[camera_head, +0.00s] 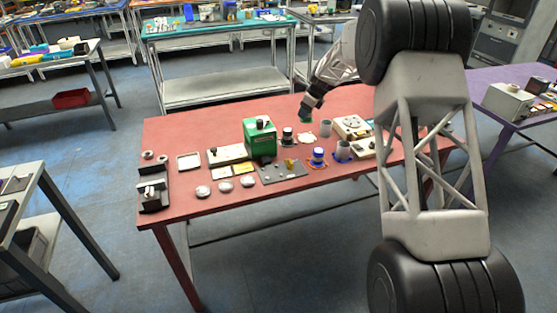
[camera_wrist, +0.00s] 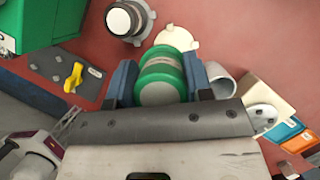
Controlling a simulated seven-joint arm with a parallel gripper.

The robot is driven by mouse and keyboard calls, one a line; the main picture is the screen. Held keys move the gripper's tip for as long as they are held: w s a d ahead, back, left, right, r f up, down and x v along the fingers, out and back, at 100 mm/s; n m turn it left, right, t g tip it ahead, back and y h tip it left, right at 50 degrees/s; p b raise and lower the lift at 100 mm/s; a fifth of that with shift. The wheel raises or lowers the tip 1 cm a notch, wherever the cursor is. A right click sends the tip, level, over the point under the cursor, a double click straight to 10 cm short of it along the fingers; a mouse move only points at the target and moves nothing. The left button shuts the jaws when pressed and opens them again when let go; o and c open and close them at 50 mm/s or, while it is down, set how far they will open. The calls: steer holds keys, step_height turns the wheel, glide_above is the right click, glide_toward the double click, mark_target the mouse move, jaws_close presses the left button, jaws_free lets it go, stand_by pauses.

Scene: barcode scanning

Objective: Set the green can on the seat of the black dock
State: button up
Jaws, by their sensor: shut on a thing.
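The green can (camera_wrist: 160,75) has a pale band around its middle. My gripper (camera_wrist: 160,82) is shut on it, with one blue finger on each side. In the head view my gripper (camera_head: 305,112) is over the back middle of the red table, and only a little of the green can (camera_head: 304,119) shows below it. A black, stepped fixture (camera_head: 152,201) stands at the table's left end with a pale metal part on it. It may be the black dock, but I cannot tell for sure. The can's underside is hidden.
A dark cylinder with a white top (camera_wrist: 125,18) and a cream plate (camera_wrist: 178,38) are just beyond the can. A grey cup (camera_wrist: 221,80) is right of it. A green box (camera_head: 259,138) stands left of my gripper. The table's front edge (camera_head: 230,210) is clear.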

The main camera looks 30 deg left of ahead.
steer(key=s+d+f+n, duration=0.1)
steer(key=s+d, duration=0.1)
steer(key=s, duration=1.1)
steer(key=s+d+f+n+g, duration=0.1)
steer(key=s+d+f, duration=0.1)
steer(key=s, duration=1)
steer(key=s+d+f+n, duration=0.1)
steer(key=s+d, duration=0.2)
steer(key=s, duration=1)
steer(key=shift+s+f+n, duration=0.15)
steer(key=shift+s+n, duration=0.15)
steer(key=shift+n, duration=0.1)
steer(key=shift+w, duration=0.1)
glide_toward(265, 172)
steer(key=shift+a+f, duration=0.25)
steer(key=shift+a, duration=0.25)
steer(key=shift+a+f, duration=0.25)
steer(key=shift+a, duration=0.25)
steer(key=shift+f, duration=1.75)
steer(key=shift+f, duration=0.15)
